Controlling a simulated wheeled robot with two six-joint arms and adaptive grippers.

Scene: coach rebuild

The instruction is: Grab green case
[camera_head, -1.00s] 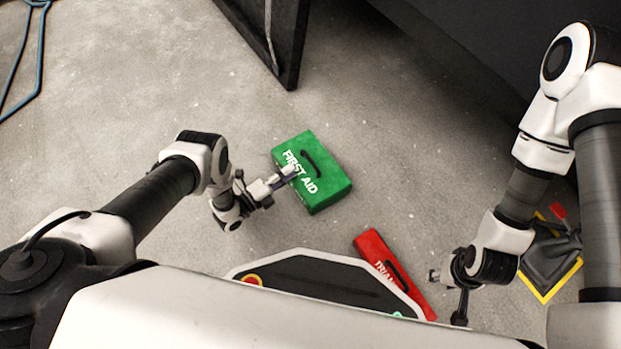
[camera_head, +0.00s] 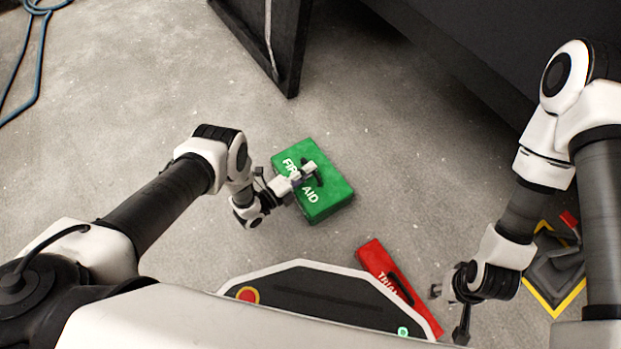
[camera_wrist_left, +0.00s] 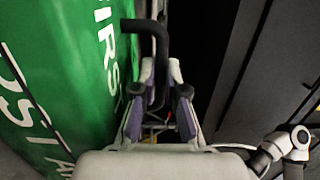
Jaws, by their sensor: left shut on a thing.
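The green case (camera_head: 327,198), lettered FIRST AID, lies on the concrete floor ahead of me. My left gripper (camera_head: 309,170) is at its black handle and shut on it. In the left wrist view the fingers (camera_wrist_left: 160,92) close around the dark handle (camera_wrist_left: 150,32), with the green case (camera_wrist_left: 75,75) filling the left side. In the head view the gripper hides part of the handle and lettering.
A red case (camera_head: 375,262) with white lettering lies on the floor, partly hidden by my base. A grey and yellow item (camera_head: 553,270) lies at the right. A dark panel (camera_head: 262,40) stands behind the green case. Blue hose (camera_head: 38,60) lies far left. Floor left of the case is clear.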

